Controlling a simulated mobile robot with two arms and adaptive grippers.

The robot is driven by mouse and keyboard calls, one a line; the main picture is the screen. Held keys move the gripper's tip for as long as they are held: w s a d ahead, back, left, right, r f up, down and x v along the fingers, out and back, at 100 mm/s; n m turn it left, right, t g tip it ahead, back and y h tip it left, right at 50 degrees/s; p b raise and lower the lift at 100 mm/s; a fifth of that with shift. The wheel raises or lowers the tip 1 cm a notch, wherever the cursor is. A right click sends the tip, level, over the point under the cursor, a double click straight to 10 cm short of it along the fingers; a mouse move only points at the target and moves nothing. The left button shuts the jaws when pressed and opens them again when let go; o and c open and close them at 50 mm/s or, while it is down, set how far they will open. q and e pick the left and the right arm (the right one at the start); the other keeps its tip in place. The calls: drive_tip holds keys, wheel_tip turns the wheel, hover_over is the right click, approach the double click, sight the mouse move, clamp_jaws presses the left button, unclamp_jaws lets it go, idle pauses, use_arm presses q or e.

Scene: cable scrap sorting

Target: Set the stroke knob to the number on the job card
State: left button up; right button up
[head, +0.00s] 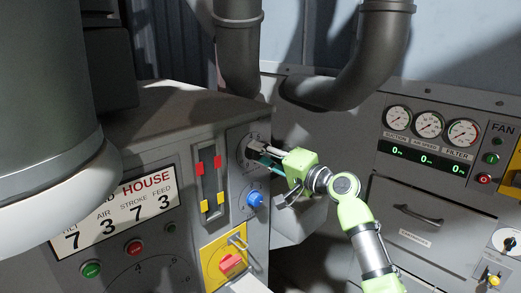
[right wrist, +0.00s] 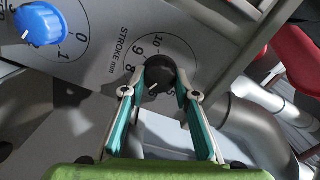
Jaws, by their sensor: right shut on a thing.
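The job card (head: 118,212) on the front panel at left shows 7, 3, 7, 3; the number under STROKE is 7. The black stroke knob (right wrist: 160,73) sits on a dial marked STROKE mm. My right gripper (head: 259,153) reaches it from the right in the head view. In the right wrist view its teal-padded fingers are shut on the knob from both sides. The knob's white pointer points down and left; 10, 9 and 8 are readable, but the number at the pointer is hidden by a finger. My left gripper is not in view.
A blue knob (head: 254,198) is below the stroke dial; it also shows in the right wrist view (right wrist: 40,24). Red and yellow sliders (head: 209,182) are to its left. A yellow panel with a red switch (head: 231,261) is below. A gauge panel (head: 429,125) stands at right.

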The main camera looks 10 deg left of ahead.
drive_tip(key=shift+r+m, duration=0.1)
drive_tip(key=shift+m, duration=0.6)
drive_tip(key=o, duration=1.1)
drive_tip(key=shift+d, duration=0.1)
drive_tip(key=v, duration=1.1)
drive_tip(key=shift+s+d, duration=0.25)
drive_tip(key=shift+d, duration=0.1)
